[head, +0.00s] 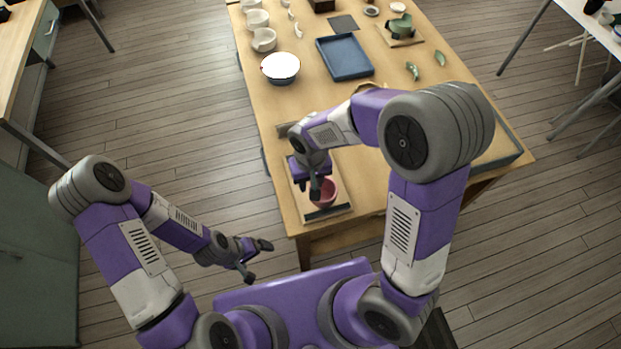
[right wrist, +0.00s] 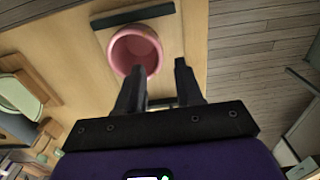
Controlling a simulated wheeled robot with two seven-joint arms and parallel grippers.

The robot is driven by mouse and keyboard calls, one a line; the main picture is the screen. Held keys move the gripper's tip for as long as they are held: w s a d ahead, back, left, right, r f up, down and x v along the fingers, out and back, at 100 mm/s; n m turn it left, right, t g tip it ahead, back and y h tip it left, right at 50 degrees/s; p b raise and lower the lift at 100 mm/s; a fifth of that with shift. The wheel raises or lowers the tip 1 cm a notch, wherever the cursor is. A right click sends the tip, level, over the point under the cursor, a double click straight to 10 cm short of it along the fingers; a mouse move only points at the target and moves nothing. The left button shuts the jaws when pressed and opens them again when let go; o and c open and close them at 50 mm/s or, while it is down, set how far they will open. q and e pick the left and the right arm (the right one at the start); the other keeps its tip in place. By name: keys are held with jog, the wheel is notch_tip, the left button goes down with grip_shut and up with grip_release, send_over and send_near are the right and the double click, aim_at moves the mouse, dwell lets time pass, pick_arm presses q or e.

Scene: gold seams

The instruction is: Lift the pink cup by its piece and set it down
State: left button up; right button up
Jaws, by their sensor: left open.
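The pink cup (head: 328,193) stands upright on a small board (head: 339,212) at the near left corner of the table, partly hidden behind my right gripper. In the right wrist view its round mouth (right wrist: 152,44) faces the camera. My right gripper (right wrist: 160,72) is open, pointing down at the cup. One finger overlaps the cup's mouth and the other lies to the right of its rim; I cannot tell whether either touches. No separate piece can be made out on the cup. My left gripper (head: 256,260) is open and empty, off the table to the left.
The wooden table (head: 290,105) bears a blue tray (head: 344,58), a white bowl (head: 280,67), several cups at the far left and green shards (head: 412,71). Floor surrounds my left gripper.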

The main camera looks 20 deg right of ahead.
jog(key=shift+f+b, duration=2.1)
jog(key=shift+f, duration=0.7)
jog(key=shift+c, duration=0.4)
grip_shut()
